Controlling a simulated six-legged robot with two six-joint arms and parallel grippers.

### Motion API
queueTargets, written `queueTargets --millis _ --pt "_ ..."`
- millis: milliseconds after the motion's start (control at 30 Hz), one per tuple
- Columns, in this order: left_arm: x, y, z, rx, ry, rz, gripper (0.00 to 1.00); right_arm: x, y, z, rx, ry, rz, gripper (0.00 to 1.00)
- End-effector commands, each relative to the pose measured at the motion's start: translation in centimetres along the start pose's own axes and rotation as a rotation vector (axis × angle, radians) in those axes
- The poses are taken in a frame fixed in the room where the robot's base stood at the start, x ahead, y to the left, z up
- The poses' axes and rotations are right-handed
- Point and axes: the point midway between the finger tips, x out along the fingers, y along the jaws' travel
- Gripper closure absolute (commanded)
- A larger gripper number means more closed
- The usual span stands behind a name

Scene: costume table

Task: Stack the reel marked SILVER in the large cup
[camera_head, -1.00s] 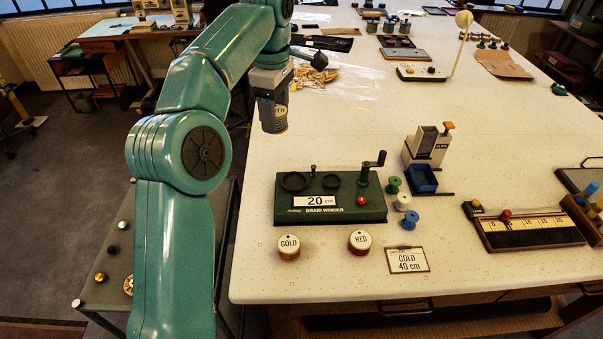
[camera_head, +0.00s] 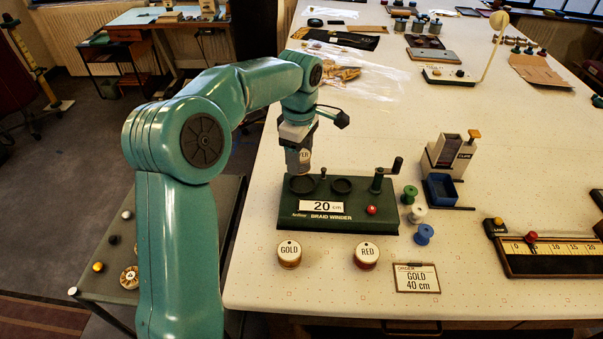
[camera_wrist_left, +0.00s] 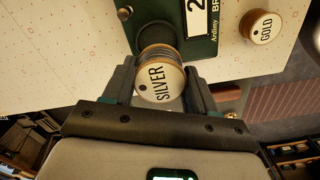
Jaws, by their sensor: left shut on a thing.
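The SILVER reel (camera_head: 305,156) has a pale labelled top and is held by my left gripper (camera_head: 300,160), which is shut on it. In the left wrist view the word SILVER reads clearly on the reel (camera_wrist_left: 160,84) between the two fingers. The green braid winder (camera_head: 335,217) carries a large cup (camera_head: 303,185) at left and a smaller cup (camera_head: 342,186) beside it. The reel is at the back edge of the large cup, seemingly just above it; I cannot tell whether they touch. My right gripper is not in view.
A GOLD reel (camera_head: 289,254) and a RED reel (camera_head: 367,255) stand in front of the winder. An order card (camera_head: 416,278) reads GOLD 40 cm. Green, white and blue spools (camera_head: 424,235) stand right of the winder's crank (camera_head: 396,167).

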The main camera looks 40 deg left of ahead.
Motion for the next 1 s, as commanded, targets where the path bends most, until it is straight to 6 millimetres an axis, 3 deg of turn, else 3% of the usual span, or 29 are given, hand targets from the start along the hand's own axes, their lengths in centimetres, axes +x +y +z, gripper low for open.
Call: queueTargets --millis 400,967,1000 --pt "5.3 0.4 0.2 0.001 0.000 -0.003 0.74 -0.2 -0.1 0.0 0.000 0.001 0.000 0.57" --pt "6.6 0.4 0.2 0.001 0.000 -0.001 0.74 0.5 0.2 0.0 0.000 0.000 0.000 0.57" --pt "6.4 0.4 0.2 0.001 0.000 -0.001 0.30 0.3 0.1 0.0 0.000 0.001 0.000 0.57"
